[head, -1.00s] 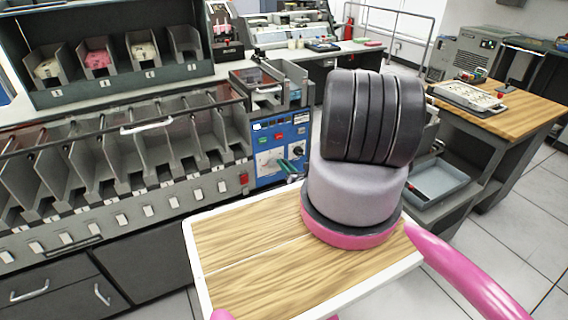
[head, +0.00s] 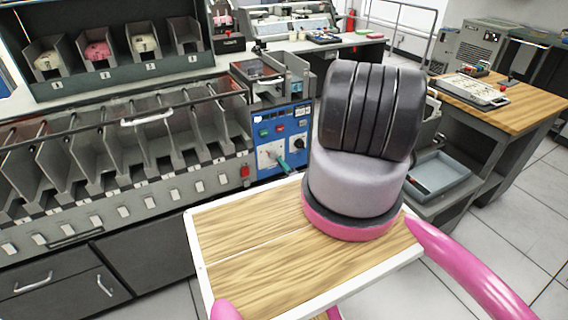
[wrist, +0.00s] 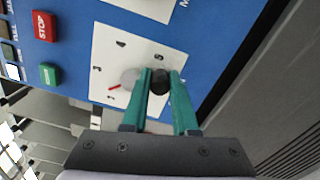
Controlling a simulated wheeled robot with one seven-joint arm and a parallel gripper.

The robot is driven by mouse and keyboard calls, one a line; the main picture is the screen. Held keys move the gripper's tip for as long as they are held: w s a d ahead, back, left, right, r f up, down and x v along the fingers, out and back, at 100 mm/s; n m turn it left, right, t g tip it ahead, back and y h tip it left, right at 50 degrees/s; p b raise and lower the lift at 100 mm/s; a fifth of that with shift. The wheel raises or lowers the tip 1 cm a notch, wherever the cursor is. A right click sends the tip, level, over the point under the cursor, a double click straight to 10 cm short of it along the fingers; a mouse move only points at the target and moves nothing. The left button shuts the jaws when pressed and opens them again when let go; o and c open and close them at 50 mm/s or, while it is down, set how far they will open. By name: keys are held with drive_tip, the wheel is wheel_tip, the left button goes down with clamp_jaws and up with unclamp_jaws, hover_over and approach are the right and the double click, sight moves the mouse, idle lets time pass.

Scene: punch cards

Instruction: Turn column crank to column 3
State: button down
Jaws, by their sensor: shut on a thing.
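The column crank shows in the wrist view as a round grey hub (wrist: 130,79) with a red pointer (wrist: 114,87) and a black handle knob (wrist: 160,82). It sits on a white numbered dial plate (wrist: 103,52) on a blue panel (wrist: 70,22). The red pointer aims to the lower left in that view; the digit beside it is too small to read surely. My gripper (wrist: 161,76) has its teal fingers shut on the black knob, one on each side. In the head view my gripper's teal fingers (head: 282,164) reach the dial plate (head: 266,154), partly covering the crank.
A red STOP button (wrist: 44,26) and a green button (wrist: 48,74) are beside the dial. A row of grey card bins (head: 120,140) runs left of the panel. My wood-topped tray (head: 240,240) is in front, and a wooden desk (head: 500,98) stands at right.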

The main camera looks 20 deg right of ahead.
sight(272, 162)
drive_tip(key=m, duration=0.2)
drive_tip(key=a+f+m, duration=0.1)
drive_tip(key=m, duration=0.1)
drive_tip(key=shift+s+a, duration=0.15)
drive_tip(key=shift+a, duration=0.05)
drive_tip(key=shift+a+f+m, duration=0.1)
drive_tip(key=shift+a+m, duration=0.25)
drive_tip(key=shift+m, duration=0.65)
drive_tip(key=shift+a+f+m, duration=0.1)
drive_tip(key=shift+a+m, duration=0.25)
drive_tip(key=shift+m, duration=0.65)
drive_tip(key=c, duration=0.7)
unclamp_jaws()
drive_tip(key=shift+r, duration=0.1)
